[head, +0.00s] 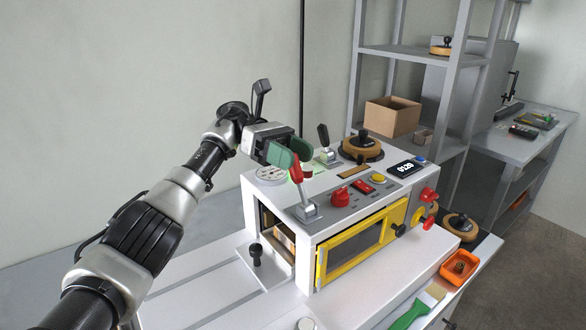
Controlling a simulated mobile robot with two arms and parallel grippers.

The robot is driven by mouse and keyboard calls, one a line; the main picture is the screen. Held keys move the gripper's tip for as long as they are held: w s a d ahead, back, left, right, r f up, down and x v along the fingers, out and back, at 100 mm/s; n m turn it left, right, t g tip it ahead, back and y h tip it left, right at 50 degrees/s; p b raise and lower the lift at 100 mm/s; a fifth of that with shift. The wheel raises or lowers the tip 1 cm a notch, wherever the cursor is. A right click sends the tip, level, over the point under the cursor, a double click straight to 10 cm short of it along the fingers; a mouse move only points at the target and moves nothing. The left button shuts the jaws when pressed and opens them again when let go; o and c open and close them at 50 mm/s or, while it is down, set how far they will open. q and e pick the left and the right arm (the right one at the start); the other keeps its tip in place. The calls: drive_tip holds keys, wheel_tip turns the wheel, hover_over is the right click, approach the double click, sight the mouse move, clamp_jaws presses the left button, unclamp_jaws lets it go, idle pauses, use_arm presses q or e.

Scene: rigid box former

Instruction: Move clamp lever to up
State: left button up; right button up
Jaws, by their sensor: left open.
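A lever with a red grip and a metal shaft (306,204) stands on the front left corner of the white machine's top (335,185), leaning slightly to the left. A second lever with a black grip (323,135) stands behind it on a grey base. No label shows which one is the clamp lever. My left gripper (292,156) is open, with green fingertips at the upper end of the red grip. The fingers partly hide the grip, and I cannot tell if they touch it. My right gripper is not in view.
The machine's top also carries a red knob (340,196), a yellow button (379,179), a display (406,171) and a brown-black round part (362,147). A yellow-framed door (362,243) is on the front. A black knob (255,252) stands at the left opening. An orange bin (460,267) is at right.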

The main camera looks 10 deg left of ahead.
use_arm(q)
drive_tip(key=s+d+r+b, duration=0.2)
drive_tip(key=s+d+r, duration=0.2)
drive_tip(key=d+r, duration=0.4)
drive_tip(key=d, duration=0.3)
drive_tip(key=shift+s, duration=0.25)
drive_tip(key=shift+r, duration=0.1)
drive_tip(key=shift+c, duration=0.5)
